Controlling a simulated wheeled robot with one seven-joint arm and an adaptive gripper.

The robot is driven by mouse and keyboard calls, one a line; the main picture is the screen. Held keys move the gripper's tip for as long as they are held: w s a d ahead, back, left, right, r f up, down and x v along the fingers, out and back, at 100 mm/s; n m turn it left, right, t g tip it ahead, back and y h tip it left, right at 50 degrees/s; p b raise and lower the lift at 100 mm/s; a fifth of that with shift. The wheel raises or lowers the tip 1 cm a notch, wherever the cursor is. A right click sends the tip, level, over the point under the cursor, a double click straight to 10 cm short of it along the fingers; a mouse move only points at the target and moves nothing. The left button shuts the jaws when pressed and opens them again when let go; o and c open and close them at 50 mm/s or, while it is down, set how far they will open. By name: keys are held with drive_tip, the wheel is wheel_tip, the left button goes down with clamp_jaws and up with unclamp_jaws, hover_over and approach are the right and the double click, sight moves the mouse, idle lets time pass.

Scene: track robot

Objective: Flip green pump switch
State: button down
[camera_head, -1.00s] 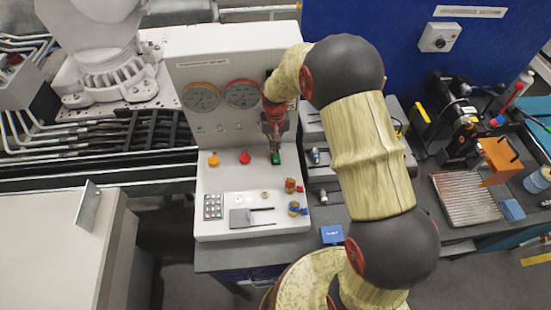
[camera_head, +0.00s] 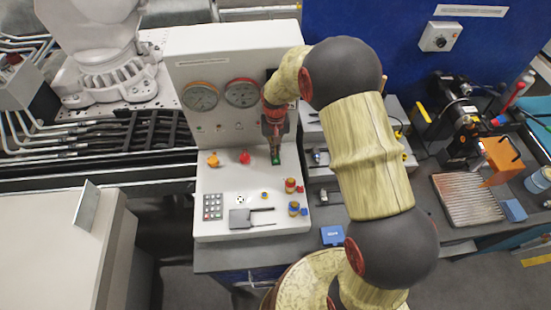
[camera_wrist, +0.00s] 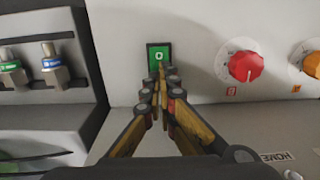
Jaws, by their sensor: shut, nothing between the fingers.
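The green pump switch (camera_wrist: 159,57) is a small green rocker plate on the light panel in the wrist view, marked with a white symbol. In the head view the green switch (camera_head: 276,161) shows at the tip of my gripper (camera_head: 274,150). In the wrist view my gripper (camera_wrist: 161,72) is shut and empty, its fingertips together at the lower part of the switch. I cannot tell whether they touch it. The fingertips hide the bottom edge of the switch.
A red knob (camera_head: 245,157) and an orange knob (camera_head: 213,159) sit left of the switch on the panel. Two gauges (camera_head: 242,93) are above. Brass valves (camera_head: 291,186), a keypad (camera_head: 213,206) and a grey plate (camera_head: 240,218) are below. Fittings (camera_wrist: 53,65) stand beside the panel in the wrist view.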

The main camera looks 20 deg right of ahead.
drive_tip(key=shift+f, duration=0.45)
idle(0.3)
drive_tip(key=shift+r+p, duration=1.9)
drive_tip(key=shift+r, duration=1.65)
drive_tip(key=shift+f, duration=0.1)
